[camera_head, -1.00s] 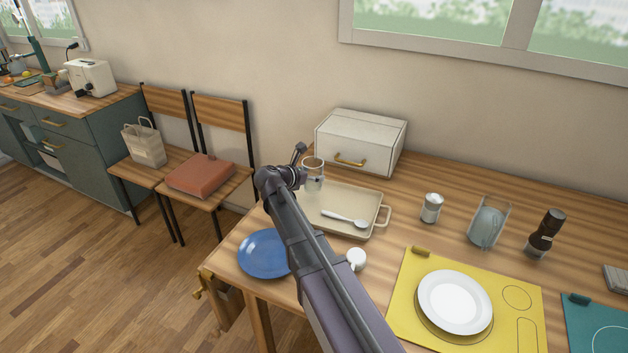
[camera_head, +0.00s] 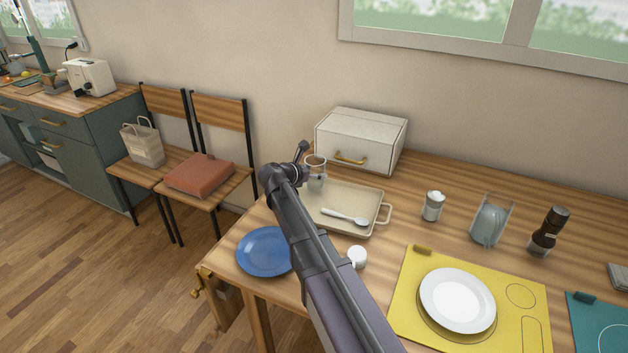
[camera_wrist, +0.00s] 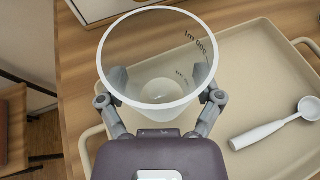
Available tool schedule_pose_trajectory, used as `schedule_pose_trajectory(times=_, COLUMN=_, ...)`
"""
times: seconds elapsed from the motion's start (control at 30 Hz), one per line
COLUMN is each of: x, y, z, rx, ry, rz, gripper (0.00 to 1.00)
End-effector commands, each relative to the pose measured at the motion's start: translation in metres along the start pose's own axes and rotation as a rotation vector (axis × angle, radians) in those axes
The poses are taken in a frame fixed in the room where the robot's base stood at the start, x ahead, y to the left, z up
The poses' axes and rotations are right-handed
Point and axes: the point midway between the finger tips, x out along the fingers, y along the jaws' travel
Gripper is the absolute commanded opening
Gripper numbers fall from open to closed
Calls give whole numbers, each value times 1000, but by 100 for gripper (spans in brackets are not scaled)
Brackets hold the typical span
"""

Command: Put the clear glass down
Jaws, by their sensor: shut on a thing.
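The clear glass (camera_head: 316,174) is a see-through beaker with dark markings on its wall. In the wrist view the clear glass (camera_wrist: 152,60) stands between the two fingers of my gripper (camera_wrist: 160,88), which is shut on it from both sides. The glass is over or at the left part of the beige tray (camera_wrist: 232,88); I cannot tell whether its base touches anything. In the head view my arm hides most of my gripper (camera_head: 305,178) and part of the tray (camera_head: 350,231).
A white spoon (camera_head: 345,217) lies in the tray. A white box with a gold handle (camera_head: 361,140) stands behind it. A blue plate (camera_head: 262,252) and a white cup (camera_head: 357,257) are in front. A shaker (camera_head: 432,206) and a glass container (camera_head: 491,221) stand to the right.

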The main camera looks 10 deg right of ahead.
Motion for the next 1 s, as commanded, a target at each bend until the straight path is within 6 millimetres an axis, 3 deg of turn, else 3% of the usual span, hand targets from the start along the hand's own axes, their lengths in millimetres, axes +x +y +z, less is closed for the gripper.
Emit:
schedule_pose_trajectory(times=0.2, x=6, y=0, z=-16, rx=0, ry=-1, rz=0, gripper=25)
schedule_pose_trajectory(times=0.77, x=8, y=0, z=-20, rx=0, ry=-1, rz=0, gripper=25)
schedule_pose_trajectory(times=0.8, x=8, y=0, z=-18, rx=0, ry=0, rz=0, gripper=96)
schedule_pose_trajectory(times=0.83, x=8, y=0, z=-18, rx=0, ry=0, rz=0, gripper=100)
schedule_pose_trajectory(times=1.0, x=8, y=0, z=-18, rx=0, ry=0, rz=0, gripper=100)
